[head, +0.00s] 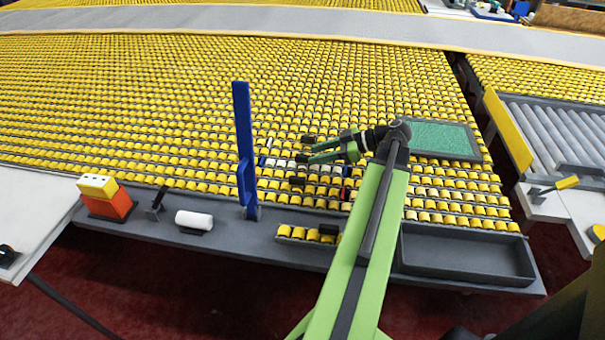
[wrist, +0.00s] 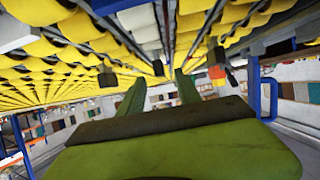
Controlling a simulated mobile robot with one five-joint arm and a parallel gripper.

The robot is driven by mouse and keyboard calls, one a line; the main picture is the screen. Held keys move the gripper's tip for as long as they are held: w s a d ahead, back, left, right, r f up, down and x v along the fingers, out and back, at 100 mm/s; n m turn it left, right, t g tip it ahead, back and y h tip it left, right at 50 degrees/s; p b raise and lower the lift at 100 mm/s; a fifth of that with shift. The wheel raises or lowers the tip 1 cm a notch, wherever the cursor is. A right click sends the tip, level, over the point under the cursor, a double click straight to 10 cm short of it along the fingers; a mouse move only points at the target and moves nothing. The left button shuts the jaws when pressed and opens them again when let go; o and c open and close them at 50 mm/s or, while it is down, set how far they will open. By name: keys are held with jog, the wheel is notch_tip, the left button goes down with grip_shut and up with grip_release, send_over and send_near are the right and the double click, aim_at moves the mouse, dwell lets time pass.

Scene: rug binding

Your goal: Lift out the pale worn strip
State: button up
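Part of the row is hidden behind the gripper. In the wrist view my gripper (wrist: 158,80) is open with nothing between its green fingers. A whitish pad (wrist: 140,20) hangs at the top of that view among yellow ones, apart from the fingers.
A blue upright handle (head: 242,135) stands left of my gripper. A short yellow strip (head: 306,234) lies on the front ledge, left of an empty grey tray (head: 465,258). A white roller (head: 194,221) and an orange block (head: 107,205) stand further left. A green panel (head: 440,138) lies right.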

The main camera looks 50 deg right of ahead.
aim_at(306, 156)
jog(key=b+x, duration=0.2)
jog(key=x, duration=0.2)
jog(key=shift+w+a+f, duration=0.1)
jog(key=shift+w+a, duration=0.25)
jog(key=shift+w, duration=0.15)
grip_shut()
dwell(1.0)
